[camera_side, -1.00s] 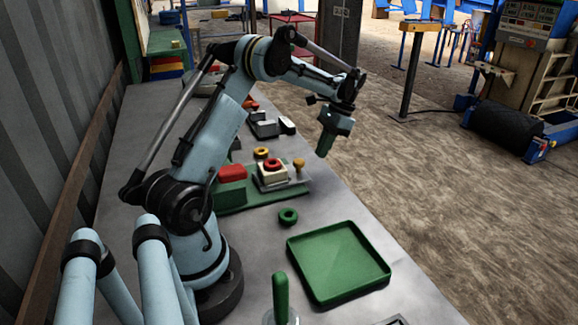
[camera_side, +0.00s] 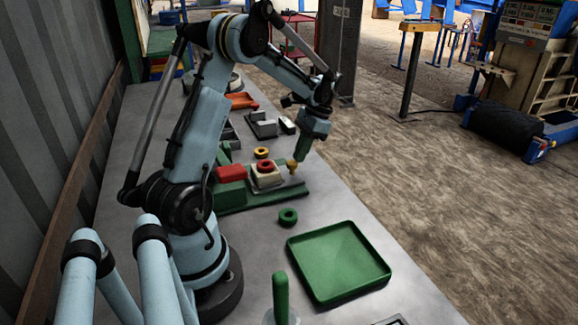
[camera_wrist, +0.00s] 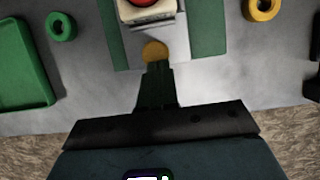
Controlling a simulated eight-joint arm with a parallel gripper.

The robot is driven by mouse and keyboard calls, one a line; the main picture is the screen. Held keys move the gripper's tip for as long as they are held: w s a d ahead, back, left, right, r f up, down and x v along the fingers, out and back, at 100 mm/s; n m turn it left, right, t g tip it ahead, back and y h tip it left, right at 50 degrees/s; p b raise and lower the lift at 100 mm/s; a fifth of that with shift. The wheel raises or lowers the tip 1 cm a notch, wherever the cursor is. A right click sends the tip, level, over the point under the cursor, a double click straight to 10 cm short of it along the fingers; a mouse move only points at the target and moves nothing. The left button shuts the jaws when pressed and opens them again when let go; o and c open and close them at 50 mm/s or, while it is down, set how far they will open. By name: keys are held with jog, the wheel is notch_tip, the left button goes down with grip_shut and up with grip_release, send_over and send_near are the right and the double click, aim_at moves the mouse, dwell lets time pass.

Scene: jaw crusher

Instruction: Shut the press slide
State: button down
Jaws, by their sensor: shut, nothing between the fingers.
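The press has a long green base (camera_side: 250,199) lying across the bench, with a red block (camera_side: 230,173) on a green block at its left. A cream slide block (camera_side: 267,180) with a red ring (camera_side: 265,166) on it sits apart from the red block, a gap between them. A yellow knob (camera_side: 292,166) stands on the slide's outer side. My gripper (camera_side: 302,158) is shut and empty, pointing down just beside the knob, on the side away from the block. In the wrist view the fingertips (camera_wrist: 156,68) lie right at the knob (camera_wrist: 155,50); I cannot tell whether they touch.
A green tray (camera_side: 290,247) and a green ring (camera_side: 288,216) lie on the near side of the press. A yellow ring (camera_side: 262,152) and grey parts (camera_side: 263,128) lie beyond it. A green handle (camera_side: 281,295) stands at the front. The bench edge is close behind my gripper.

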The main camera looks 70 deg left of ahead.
aim_at(262, 164)
jog(key=s, duration=1)
jog(key=shift+s, duration=0.2)
